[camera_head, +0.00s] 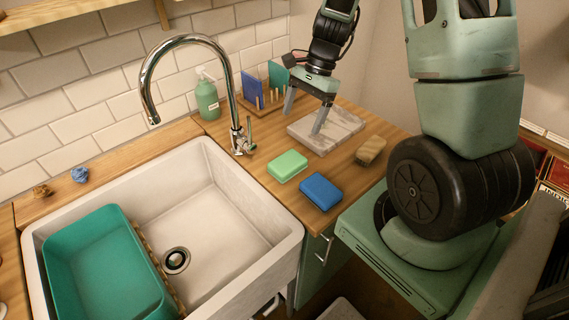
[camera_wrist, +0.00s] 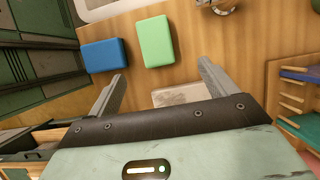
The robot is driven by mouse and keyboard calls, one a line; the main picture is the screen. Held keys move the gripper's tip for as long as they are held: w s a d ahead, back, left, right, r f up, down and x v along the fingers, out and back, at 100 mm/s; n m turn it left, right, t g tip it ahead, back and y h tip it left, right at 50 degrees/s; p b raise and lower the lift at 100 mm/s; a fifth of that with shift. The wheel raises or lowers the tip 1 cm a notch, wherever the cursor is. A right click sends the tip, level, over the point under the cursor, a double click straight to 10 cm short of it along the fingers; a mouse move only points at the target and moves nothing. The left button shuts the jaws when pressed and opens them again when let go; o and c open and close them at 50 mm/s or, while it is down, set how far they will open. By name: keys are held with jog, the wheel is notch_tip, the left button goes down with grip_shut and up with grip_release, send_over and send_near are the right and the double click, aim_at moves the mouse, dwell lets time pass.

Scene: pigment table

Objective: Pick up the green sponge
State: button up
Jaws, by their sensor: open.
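The green sponge (camera_head: 287,166) is a light green block lying flat on the wooden counter, to the right of the sink. In the wrist view the green sponge (camera_wrist: 156,42) lies beyond the fingertips, between their lines. My gripper (camera_head: 304,112) is open and empty above the marble slab, behind and to the right of the sponge and apart from it. In the wrist view both fingers of my gripper (camera_wrist: 162,72) are spread wide with nothing between them.
A blue sponge (camera_head: 321,191) lies close beside the green one. A brown brush or block (camera_head: 370,150) and the marble slab (camera_head: 338,124) are on the counter. The sink (camera_head: 208,225), tap (camera_head: 236,120), soap bottle (camera_head: 207,98) and a wooden rack (camera_head: 262,106) stand around.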

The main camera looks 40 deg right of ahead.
send_over(290, 160)
jog(key=w+d, duration=0.1)
jog(key=d, duration=0.1)
notch_tip(290, 160, down, 6)
jog(key=shift+d+f+p, duration=0.15)
jog(key=shift+f+p, duration=0.05)
jog(key=shift+p, duration=0.1)
jog(key=x, duration=0.2)
jog(key=p+x, duration=0.1)
jog(key=x, duration=0.1)
jog(key=shift+s+f, duration=0.2)
jog(key=shift+s, duration=0.2)
jog(key=shift+f, duration=0.5)
jog(key=c, duration=1.2)
jog(key=shift+o, duration=0.2)
notch_tip(290, 160, up, 10)
